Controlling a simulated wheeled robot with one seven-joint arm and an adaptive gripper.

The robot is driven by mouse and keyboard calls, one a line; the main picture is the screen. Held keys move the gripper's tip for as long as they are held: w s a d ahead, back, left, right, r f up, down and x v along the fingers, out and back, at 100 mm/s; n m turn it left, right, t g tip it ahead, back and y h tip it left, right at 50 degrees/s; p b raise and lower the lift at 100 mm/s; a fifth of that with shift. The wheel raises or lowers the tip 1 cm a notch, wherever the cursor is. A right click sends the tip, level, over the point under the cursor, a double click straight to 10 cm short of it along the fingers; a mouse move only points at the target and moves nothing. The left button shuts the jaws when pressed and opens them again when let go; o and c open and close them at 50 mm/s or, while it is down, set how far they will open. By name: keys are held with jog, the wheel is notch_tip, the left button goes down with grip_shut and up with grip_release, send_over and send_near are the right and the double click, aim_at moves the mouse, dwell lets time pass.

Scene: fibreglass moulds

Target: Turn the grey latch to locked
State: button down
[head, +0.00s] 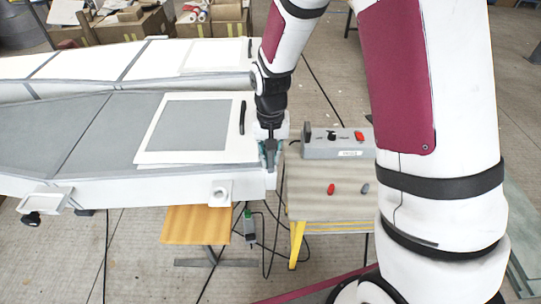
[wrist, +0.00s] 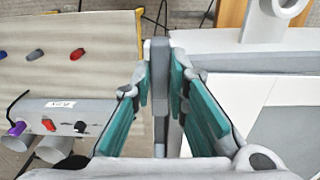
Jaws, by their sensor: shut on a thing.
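The grey latch (wrist: 160,75) shows in the wrist view as a narrow upright bar between the teal finger pads of my gripper (wrist: 160,90). My gripper is shut on it. In the head view, my gripper (head: 268,152) points down at the right end of the near white mould (head: 150,188). There the fingers and wrist mostly hide the latch. I cannot tell from these views whether it stands at locked.
A grey control box (head: 335,148) with a black knob and a red switch sits on a table (head: 310,205) just right of my gripper. Small red and grey pieces lie before it. A white ring bracket (head: 222,193) juts from the mould's front. Cables hang below.

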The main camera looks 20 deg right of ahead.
aim_at(271, 160)
dwell(0.4)
jog(key=c, duration=1.6)
grip_release()
jog(key=shift+o, duration=0.2)
jog(key=shift+r, duration=0.1)
notch_tip(271, 160, up, 12)
jog(key=s+d+r+n+t, duration=0.1)
jog(key=s+d+r+t, duration=0.1)
jog(key=s+r, duration=0.6)
jog(key=s+d+r+n+t, duration=0.2)
jog(key=s+r, duration=0.5)
jog(key=s, duration=0.5)
jog(key=shift+s+d+r+t, duration=0.25)
jog(key=shift+d+r+t, duration=0.2)
jog(key=shift+t, duration=0.35)
